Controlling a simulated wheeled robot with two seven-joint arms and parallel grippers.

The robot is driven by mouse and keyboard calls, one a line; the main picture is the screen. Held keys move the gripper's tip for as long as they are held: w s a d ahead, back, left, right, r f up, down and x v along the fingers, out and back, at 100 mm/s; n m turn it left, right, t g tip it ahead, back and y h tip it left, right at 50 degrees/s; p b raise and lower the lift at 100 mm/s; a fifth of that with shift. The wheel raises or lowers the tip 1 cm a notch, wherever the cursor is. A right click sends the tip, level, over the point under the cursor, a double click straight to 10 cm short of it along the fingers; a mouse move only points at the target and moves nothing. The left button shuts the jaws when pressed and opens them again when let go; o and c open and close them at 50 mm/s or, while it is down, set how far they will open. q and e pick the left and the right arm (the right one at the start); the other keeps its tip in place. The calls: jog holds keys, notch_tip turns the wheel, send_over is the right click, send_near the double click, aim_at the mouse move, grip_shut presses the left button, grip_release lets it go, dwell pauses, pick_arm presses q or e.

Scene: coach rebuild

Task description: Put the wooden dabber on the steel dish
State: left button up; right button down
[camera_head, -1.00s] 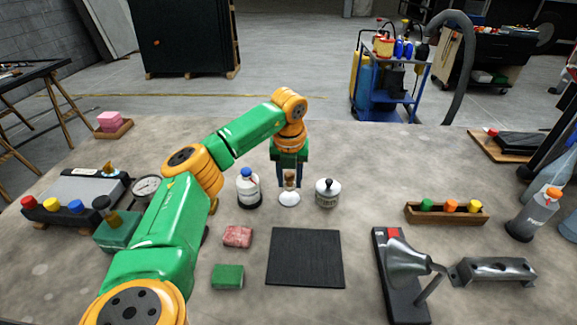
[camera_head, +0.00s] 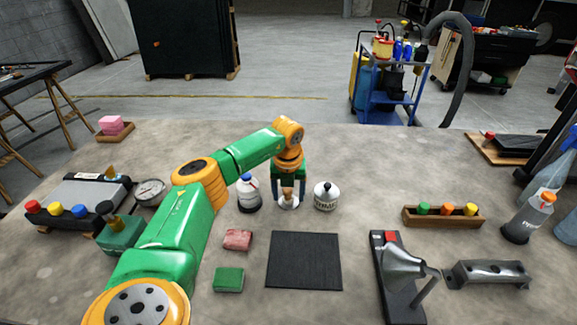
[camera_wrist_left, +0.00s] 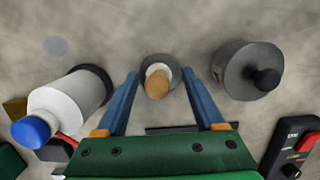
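The wooden dabber (camera_head: 288,195) stands upright near the table's middle, with a brown wooden top and a pale lower part. My left gripper (camera_head: 288,203) is open and low over the table, one blue finger on each side of the dabber. In the left wrist view the dabber (camera_wrist_left: 157,86) shows between the fingers (camera_wrist_left: 160,74), with a gap on both sides. A grey round shape surrounds its base there; I cannot tell whether it is a dish or a shadow. I cannot make out the steel dish for certain. My right gripper is not in view.
A white bottle with a blue cap (camera_head: 248,193) stands close left of the gripper, and a lidded grey tin (camera_head: 326,196) close right. A black mat (camera_head: 304,261) lies in front, with a pink block (camera_head: 237,240) and green block (camera_head: 228,279) beside it.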

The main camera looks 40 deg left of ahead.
pick_arm(q)
jog(key=shift+r, duration=0.1)
notch_tip(320, 180, up, 12)
jog(key=s+d+b, duration=0.1)
jog(key=shift+s+b, duration=0.2)
jog(key=shift+b, duration=0.1)
